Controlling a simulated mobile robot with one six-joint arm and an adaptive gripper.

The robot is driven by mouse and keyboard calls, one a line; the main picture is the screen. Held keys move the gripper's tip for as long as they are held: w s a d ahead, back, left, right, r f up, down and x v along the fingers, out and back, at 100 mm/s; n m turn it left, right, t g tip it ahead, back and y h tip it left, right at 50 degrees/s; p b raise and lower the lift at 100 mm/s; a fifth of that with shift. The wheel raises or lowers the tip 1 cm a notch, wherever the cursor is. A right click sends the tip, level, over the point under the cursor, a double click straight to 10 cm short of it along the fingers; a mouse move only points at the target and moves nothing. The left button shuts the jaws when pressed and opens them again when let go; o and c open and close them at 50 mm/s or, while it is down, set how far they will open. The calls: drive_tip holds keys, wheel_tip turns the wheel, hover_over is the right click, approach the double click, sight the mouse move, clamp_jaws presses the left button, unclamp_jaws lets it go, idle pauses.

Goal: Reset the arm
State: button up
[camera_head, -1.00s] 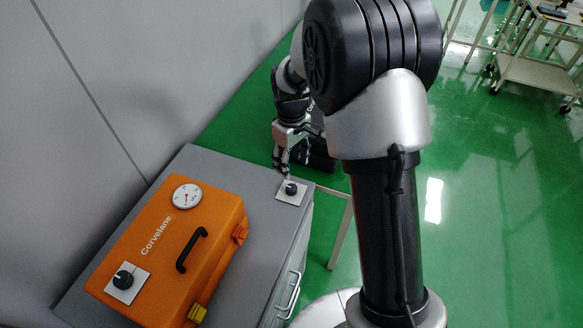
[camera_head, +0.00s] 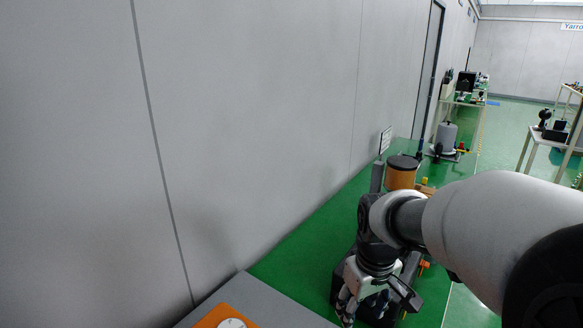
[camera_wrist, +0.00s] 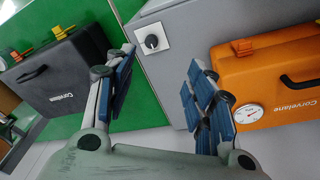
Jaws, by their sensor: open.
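My gripper (camera_wrist: 158,88) is open in the wrist view, its two blue-padded fingers spread wide with nothing between them. Beyond the fingertips is a black knob on a white plate (camera_wrist: 152,40), on the grey cabinet top (camera_wrist: 190,22); the knob is apart from the fingers. In the head view my arm (camera_head: 470,225) reaches in from the right, and my gripper (camera_head: 362,300) hangs near the bottom, beside the cabinet corner (camera_head: 255,290). The fingertips are partly cut off there.
An orange Corvelane case (camera_wrist: 285,85) with a gauge stands on the cabinet, right of the fingers. A black Corvelane case (camera_wrist: 60,80) is on the left.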

drive_tip(key=s+r+m+t, duration=0.1)
drive_tip(key=s+r+m, duration=0.1)
drive_tip(key=s, duration=0.7)
drive_tip(key=s+r+m+t, duration=0.2)
drive_tip(key=s+r, duration=0.2)
drive_tip(key=s, duration=0.6)
drive_tip(key=shift+s+r, duration=0.15)
drive_tip(key=shift+s, duration=0.05)
